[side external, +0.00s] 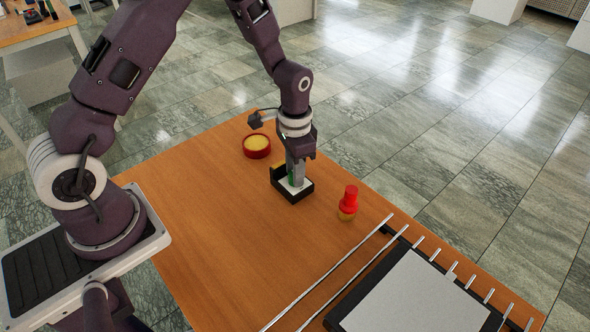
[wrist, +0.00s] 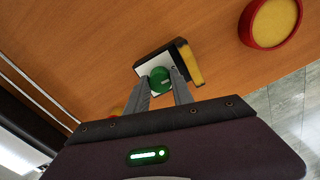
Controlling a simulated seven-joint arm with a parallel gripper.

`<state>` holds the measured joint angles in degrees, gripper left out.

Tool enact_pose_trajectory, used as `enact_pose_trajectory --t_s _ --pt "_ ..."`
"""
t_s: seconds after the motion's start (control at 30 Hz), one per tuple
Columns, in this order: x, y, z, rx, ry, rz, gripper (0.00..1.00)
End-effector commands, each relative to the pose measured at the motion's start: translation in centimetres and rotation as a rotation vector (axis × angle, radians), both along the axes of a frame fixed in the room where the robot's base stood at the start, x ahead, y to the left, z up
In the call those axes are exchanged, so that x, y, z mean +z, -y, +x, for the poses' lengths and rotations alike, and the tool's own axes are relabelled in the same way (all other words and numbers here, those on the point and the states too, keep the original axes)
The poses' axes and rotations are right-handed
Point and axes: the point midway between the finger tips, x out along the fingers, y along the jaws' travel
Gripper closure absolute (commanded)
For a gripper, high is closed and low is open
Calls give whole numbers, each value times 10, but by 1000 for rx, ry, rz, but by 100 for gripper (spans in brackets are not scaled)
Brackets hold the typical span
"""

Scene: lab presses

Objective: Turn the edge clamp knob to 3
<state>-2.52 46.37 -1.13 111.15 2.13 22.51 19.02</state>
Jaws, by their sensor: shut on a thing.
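The edge clamp is a small black block with a white top face (side external: 282,181), standing on the wooden table. Its round green knob (wrist: 159,80) shows between my fingers in the wrist view. My gripper (side external: 295,180) points down over the clamp, and its fingers (wrist: 164,90) are shut on the knob from two sides. In the side view the fingers hide most of the knob. Any numbers on the white face are too small or hidden to read.
A red round dish with a yellow pad (side external: 257,146) stands behind the clamp and shows large in the wrist view (wrist: 272,22). A red-topped bottle (side external: 349,203) stands to the right. A black press with a grey plate (side external: 415,295) and metal rods fills the front right. The table's left half is clear.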

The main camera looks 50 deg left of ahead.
Motion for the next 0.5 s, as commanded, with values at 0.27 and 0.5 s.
enact_pose_trajectory --t_s 0.27,0.5 --pt "1 0 0 70 1 1 100" --pt "0 0 0 69 1 0 63"
